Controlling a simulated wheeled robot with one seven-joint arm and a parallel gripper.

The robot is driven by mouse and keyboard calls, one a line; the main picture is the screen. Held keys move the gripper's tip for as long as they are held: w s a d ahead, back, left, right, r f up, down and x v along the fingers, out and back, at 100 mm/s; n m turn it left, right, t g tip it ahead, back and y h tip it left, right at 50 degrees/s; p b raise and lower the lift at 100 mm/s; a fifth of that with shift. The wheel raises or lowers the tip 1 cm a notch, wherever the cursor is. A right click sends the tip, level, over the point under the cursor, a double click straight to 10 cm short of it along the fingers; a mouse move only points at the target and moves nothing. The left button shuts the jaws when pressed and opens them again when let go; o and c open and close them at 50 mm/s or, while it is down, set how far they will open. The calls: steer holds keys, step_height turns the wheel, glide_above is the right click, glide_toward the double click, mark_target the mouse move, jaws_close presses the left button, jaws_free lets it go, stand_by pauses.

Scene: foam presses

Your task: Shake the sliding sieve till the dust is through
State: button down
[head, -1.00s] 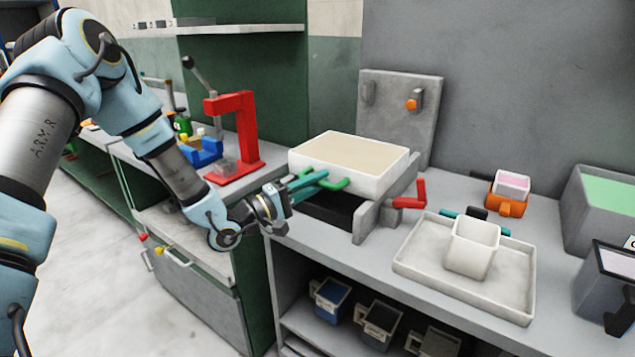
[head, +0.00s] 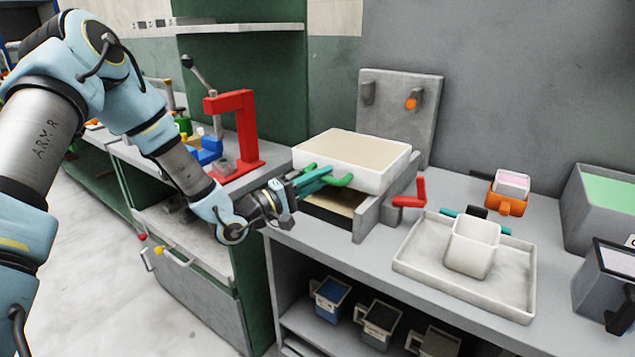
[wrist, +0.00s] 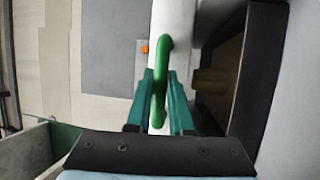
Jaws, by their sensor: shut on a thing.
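The white sliding sieve (head: 366,178) is a shallow box on a grey frame (head: 372,219) on the bench. A thin beige layer (head: 352,155) covers its floor, with white inner walls showing above. Its green handle (head: 338,181) faces me. My gripper (head: 318,178) is shut on this handle; in the wrist view the teal fingers (wrist: 163,100) stand either side of the green bar (wrist: 160,75). Under the sieve, a dark opening holds beige material (head: 335,203). A red handle (head: 410,195) sticks out at the frame's right.
A pale tray (head: 410,262) with a white cup (head: 473,246) stands to the right. Behind is a grey panel with an orange knob (head: 411,104). A red press (head: 238,130) stands left, and an orange block (head: 508,200) lies back right.

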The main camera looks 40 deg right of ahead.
mark_target(337, 167)
steer(key=d, duration=0.2)
steer(key=w+d+b, duration=0.1)
steer(key=d, duration=0.2)
steer(key=shift+w+d+f, duration=0.2)
steer(key=shift+w+d, duration=0.05)
steer(key=shift+d, duration=0.1)
steer(key=shift+w+d+b, duration=0.15)
steer(key=shift+d+b, duration=0.15)
steer(key=shift+d, duration=0.05)
steer(key=shift+r, duration=0.2)
steer(key=c, duration=0.8)
jaws_free()
steer(key=shift+d, duration=0.15)
steer(key=b+v, duration=0.2)
steer(key=v, duration=0.9)
steer(key=shift+b, duration=0.4)
